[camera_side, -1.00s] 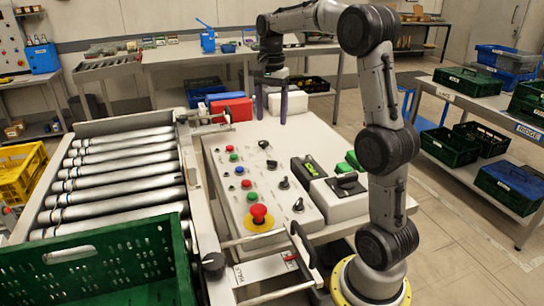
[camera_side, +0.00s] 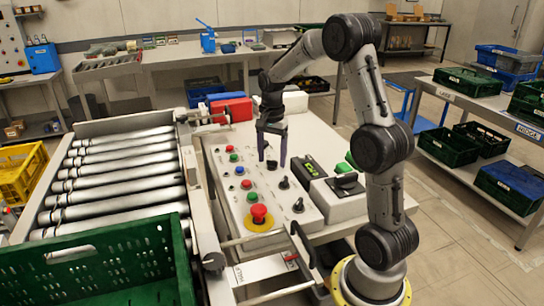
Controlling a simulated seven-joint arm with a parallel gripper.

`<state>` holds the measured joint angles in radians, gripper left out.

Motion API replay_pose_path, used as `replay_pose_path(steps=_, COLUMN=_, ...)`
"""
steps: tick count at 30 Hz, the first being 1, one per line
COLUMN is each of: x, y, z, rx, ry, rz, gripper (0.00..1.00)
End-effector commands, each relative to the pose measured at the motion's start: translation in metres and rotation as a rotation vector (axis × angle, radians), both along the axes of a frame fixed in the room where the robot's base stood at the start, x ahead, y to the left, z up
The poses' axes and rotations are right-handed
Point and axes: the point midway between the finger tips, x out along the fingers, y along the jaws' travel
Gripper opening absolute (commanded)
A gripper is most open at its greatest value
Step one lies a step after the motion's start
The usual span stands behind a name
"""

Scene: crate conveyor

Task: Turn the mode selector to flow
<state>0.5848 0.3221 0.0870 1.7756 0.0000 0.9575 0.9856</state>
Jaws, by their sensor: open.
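The sloped grey control panel (camera_side: 228,205) carries several black selector knobs along its right side. One knob (camera_side: 271,165) shows between my gripper's fingertips, another knob (camera_side: 284,183) is nearer the camera, and a third knob (camera_side: 298,205) is at the near end. No label is readable, so I cannot tell which is the mode selector. My gripper (camera_side: 272,161) points down over the panel's upper right part, its two dark fingers apart with nothing held. I cannot tell whether the fingers touch the knob. The hand hides the panel's far part.
A red mushroom button (camera_side: 259,213) on a yellow base and small coloured buttons lie left of the knobs. A box with a green display (camera_side: 309,167) and a box with a large black switch (camera_side: 344,184) stand to the right. The roller conveyor (camera_side: 115,185) lies left.

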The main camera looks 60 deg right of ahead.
Motion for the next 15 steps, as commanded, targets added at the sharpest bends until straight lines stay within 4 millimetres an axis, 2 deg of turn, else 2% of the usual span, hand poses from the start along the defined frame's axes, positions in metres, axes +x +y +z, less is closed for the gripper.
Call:
replay_pose_path(steps=8, x=0.0000, y=0.0000, z=-0.0015, rx=0.000, ry=0.000, rz=0.000, gripper=0.72)
replay_pose_path(steps=15, x=0.0001, y=-0.0001, z=-0.0012, rx=0.000, ry=0.000, rz=0.000, gripper=0.31)
